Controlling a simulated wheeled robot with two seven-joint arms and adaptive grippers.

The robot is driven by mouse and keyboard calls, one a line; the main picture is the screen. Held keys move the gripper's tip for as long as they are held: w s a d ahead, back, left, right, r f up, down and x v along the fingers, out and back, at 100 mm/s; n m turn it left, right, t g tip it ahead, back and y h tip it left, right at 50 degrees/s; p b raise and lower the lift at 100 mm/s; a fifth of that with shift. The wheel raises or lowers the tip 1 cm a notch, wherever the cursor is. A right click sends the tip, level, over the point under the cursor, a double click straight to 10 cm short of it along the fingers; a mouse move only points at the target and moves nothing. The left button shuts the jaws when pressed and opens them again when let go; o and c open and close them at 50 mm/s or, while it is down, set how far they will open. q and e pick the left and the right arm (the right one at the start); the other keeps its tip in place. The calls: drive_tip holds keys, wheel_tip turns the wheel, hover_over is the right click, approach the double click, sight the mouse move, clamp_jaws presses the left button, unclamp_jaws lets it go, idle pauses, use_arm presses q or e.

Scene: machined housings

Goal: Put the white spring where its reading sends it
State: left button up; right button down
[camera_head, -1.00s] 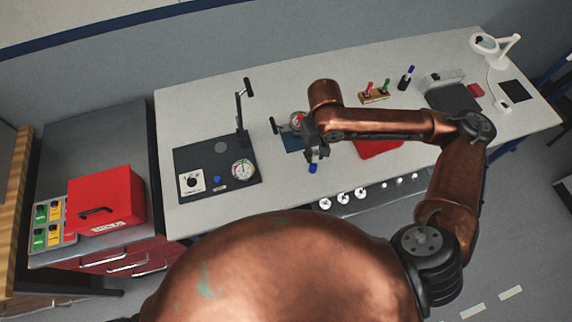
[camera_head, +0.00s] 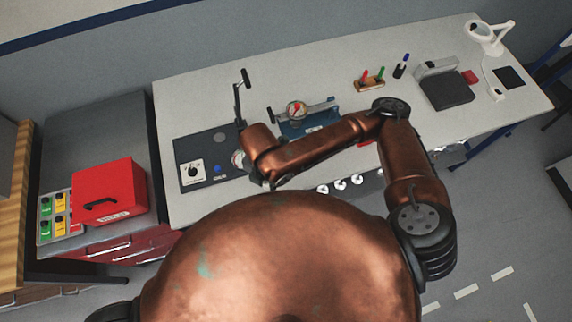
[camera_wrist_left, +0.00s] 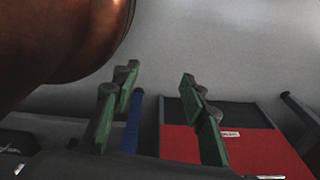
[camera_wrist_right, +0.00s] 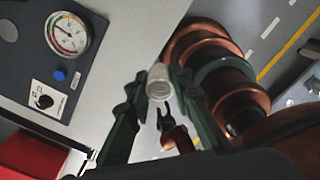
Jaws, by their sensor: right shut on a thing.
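The white spring (camera_wrist_right: 160,82) shows in the right wrist view, a pale coil between the fingers of my right gripper (camera_wrist_right: 160,88). The gripper is shut on it and holds it out past the bench's front edge, near the dark tester panel (camera_wrist_right: 85,75) with its round dial (camera_wrist_right: 68,33). In the head view, my right arm hides the gripper and the spring. The panel (camera_head: 208,140) also shows there, its dial (camera_head: 237,159) partly covered. My left gripper (camera_wrist_left: 160,98) is open and empty in the left wrist view.
A blue fixture (camera_head: 297,128) with a dial gauge stands mid-bench. A red case (camera_head: 105,190) and a tray of green and yellow bins (camera_head: 52,228) lie left. A screwdriver rack (camera_head: 370,84), a dark block (camera_head: 448,92) and a white lamp (camera_head: 488,40) stand right.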

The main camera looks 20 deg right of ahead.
drive_tip(key=w+d+f, duration=0.2)
drive_tip(key=w+f, duration=0.1)
drive_tip(key=w+d+f, duration=0.2)
drive_tip(key=w+d, duration=0.1)
drive_tip(key=w+d+f, duration=0.3)
drive_tip(key=shift+w+d+f, duration=0.1)
drive_tip(key=shift+w+f, duration=0.15)
drive_tip(key=shift+f, duration=0.05)
drive_tip(key=shift+w+d+f, duration=0.2)
drive_tip(key=shift+f, duration=0.15)
drive_tip(key=f, duration=0.3)
drive_tip(key=shift+w+d, duration=0.2)
drive_tip(key=shift+f, duration=0.35)
use_arm(q)
drive_tip(key=shift+s+f, duration=0.2)
drive_tip(key=shift+s, duration=0.75)
drive_tip(key=shift+s, duration=0.1)
use_arm(e)
drive_tip(key=shift+f, duration=0.15)
drive_tip(key=c, duration=1.7)
unclamp_jaws()
